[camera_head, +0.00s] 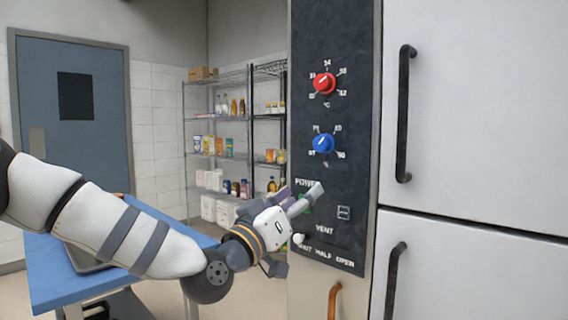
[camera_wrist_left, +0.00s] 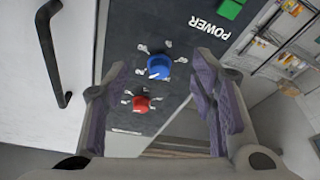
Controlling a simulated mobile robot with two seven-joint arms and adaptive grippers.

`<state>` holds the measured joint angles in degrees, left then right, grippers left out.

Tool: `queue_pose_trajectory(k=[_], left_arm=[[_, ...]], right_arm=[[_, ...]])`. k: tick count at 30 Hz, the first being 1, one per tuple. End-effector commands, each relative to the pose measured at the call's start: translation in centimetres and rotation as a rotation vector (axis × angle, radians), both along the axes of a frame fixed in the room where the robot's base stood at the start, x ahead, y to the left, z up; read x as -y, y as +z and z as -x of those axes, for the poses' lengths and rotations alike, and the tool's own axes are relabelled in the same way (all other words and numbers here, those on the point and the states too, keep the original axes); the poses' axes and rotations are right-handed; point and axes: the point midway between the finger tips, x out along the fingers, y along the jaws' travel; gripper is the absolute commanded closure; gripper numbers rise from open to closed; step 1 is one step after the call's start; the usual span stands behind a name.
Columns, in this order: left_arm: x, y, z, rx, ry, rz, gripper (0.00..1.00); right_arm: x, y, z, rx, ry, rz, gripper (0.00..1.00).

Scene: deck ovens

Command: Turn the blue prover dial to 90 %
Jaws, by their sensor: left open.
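The blue prover dial (camera_head: 323,144) is a round knob with a white pointer mark on the dark control panel (camera_head: 336,204), below the red dial (camera_head: 325,82). Its scale numbers are too small to read surely. My left gripper (camera_head: 305,195) is in front of the panel, below the blue dial and near the POWER label, apart from the dial. In the left wrist view the blue dial (camera_wrist_left: 159,67) lies beyond and between the open, empty fingers (camera_wrist_left: 165,105), with the red dial (camera_wrist_left: 141,103) also in view. My right gripper is not in view.
White doors with black handles (camera_head: 404,114) stand right of the panel. A green power button (camera_wrist_left: 230,9) and a vent control lie low on the panel. A blue table (camera_head: 60,262) with a tray and wire shelves (camera_head: 218,120) are at the left.

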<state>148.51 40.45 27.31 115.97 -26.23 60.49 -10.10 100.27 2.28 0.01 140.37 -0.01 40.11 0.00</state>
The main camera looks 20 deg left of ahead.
Motion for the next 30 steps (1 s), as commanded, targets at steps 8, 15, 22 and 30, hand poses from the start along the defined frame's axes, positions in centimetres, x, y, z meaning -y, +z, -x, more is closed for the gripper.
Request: queue_pose_trajectory(k=[8, 15, 22, 30], left_arm=[[-0.8, 4.7, -2.1, 0.100, 0.023, 0.018, 0.48], [0.4, 6.5, -7.8, 0.095, 0.024, 0.018, 0.48], [1.0, 8.0, -10.6, 0.095, 0.023, 0.019, 0.48], [1.1, 8.4, -10.8, 0.097, 0.022, 0.020, 0.48]], right_arm=[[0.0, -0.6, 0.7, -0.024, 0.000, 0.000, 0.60], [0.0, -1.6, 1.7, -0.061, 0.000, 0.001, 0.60], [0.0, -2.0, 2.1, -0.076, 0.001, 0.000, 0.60], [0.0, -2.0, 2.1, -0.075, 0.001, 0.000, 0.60]])
